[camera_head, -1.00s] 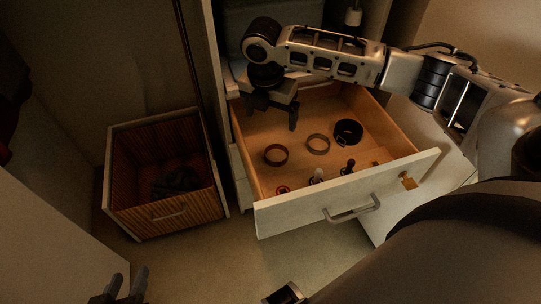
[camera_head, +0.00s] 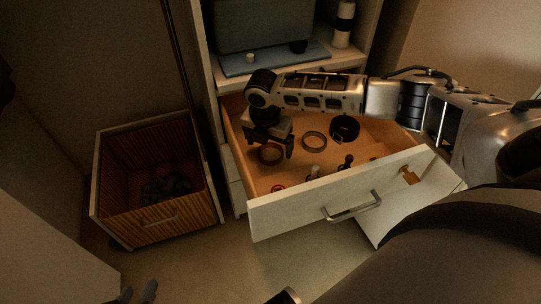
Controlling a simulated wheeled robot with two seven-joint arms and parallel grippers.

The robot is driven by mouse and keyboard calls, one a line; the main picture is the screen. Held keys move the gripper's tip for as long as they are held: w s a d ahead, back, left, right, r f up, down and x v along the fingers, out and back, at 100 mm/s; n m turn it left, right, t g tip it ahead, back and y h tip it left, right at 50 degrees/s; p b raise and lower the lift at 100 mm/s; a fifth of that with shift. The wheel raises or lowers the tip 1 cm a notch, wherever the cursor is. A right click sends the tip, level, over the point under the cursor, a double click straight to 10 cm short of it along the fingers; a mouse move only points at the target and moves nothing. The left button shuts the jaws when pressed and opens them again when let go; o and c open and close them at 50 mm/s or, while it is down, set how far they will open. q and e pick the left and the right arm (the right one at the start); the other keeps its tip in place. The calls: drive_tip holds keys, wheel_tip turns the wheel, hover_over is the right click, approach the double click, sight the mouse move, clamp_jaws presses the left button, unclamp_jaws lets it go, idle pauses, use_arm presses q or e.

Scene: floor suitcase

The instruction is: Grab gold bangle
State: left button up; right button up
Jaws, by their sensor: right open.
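Two bangles lie in the open drawer (camera_head: 335,194). One is a paler, tan-gold ring (camera_head: 314,133); the other is a reddish-brown ring (camera_head: 271,162). In this dim light I cannot tell surely which is the gold one. My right gripper (camera_head: 269,146) is open, pointing down, over the reddish-brown ring and partly hiding its upper side. The paler ring lies just right of that gripper, clear of it. I cannot tell whether the fingers touch the reddish-brown ring. My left gripper (camera_head: 138,294) is open and empty at the bottom left edge, only its fingertips in view.
The drawer also holds a black round item (camera_head: 345,128) and several small bottle-like items near its front wall. A wood-slatted basket (camera_head: 153,235) with dark contents stands left on the floor. A shelf (camera_head: 300,62) with a grey-blue case sits above the drawer.

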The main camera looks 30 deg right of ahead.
drive_tip(key=shift+w+d+f, duration=0.1)
drive_tip(key=shift+d+f, duration=0.05)
drive_tip(key=shift+f, duration=0.5)
drive_tip(key=shift+d+f, duration=0.1)
drive_tip(key=shift+f, duration=0.5)
drive_tip(key=c, duration=1.1)
drive_tip(key=shift+o, duration=0.2)
drive_tip(key=shift+r, duration=0.1)
